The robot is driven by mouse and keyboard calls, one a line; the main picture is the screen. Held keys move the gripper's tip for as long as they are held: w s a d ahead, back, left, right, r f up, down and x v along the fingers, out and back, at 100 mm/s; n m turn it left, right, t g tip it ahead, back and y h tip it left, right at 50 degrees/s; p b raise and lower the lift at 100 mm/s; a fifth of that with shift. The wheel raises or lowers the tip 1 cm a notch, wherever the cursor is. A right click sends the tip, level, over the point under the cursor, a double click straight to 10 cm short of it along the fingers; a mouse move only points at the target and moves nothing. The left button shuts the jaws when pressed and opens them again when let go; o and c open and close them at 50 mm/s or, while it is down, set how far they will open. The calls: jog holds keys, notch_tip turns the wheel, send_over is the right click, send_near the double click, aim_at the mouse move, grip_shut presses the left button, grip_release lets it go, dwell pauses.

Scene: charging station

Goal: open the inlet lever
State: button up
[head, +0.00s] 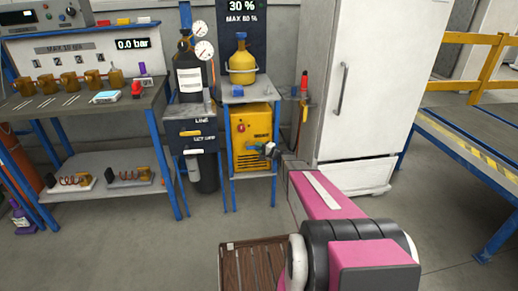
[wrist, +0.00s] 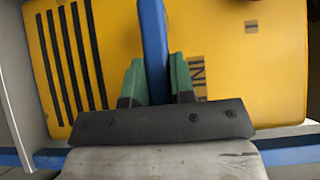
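The inlet lever is a blue bar (wrist: 153,40) in front of a yellow cabinet, running down from the top of the wrist view. A partly hidden label starting "IN" (wrist: 198,70) is beside it on the cabinet. The yellow cabinet (head: 240,154) stands low in a blue frame in the head view. My gripper (wrist: 158,84) has green fingertips on both sides of the blue bar and looks shut on it. In the head view, my gripper (head: 255,148) reaches the cabinet's front, and the lever is too small to make out there.
A shelf (head: 232,98) with a yellow flask (head: 241,64) is above the cabinet. A black cylinder (head: 189,78) with gauges stands left of it. A workbench (head: 70,122) is farther left. A white cabinet (head: 385,70) stands at right.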

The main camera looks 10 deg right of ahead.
aim_at(248, 147)
jog(key=shift+r, duration=0.1)
grip_shut()
jog(key=r+n+h, duration=0.1)
jog(key=r+n+g+h, duration=0.1)
jog(key=shift+s+a+r+n+g, duration=0.1)
jog(key=shift+a+n+g, duration=0.1)
jog(key=shift+n+g, duration=0.1)
jog(key=r+n+h, duration=0.1)
jog(key=a+r+n+g+h, duration=0.1)
jog(key=h, duration=0.1)
jog(key=shift+a+h, duration=0.15)
jog(key=shift+h, duration=0.15)
jog(key=a+n+h, duration=0.1)
jog(key=h, duration=0.1)
jog(key=a+r+n+g+h, duration=0.1)
jog(key=shift+a+r+n+h, duration=0.1)
jog(key=shift+r+n+h, duration=0.1)
jog(key=shift+n+h, duration=0.15)
jog(key=shift+a+r+n+h, duration=0.15)
jog(key=shift+a+n+h, duration=0.3)
jog(key=shift+a+h, duration=0.45)
jog(key=shift+a+n+h, duration=0.2)
jog(key=shift+n+h, duration=0.2)
jog(key=shift+h, duration=0.45)
jog(key=o, duration=0.9)
grip_release()
jog(key=shift+c, duration=0.2)
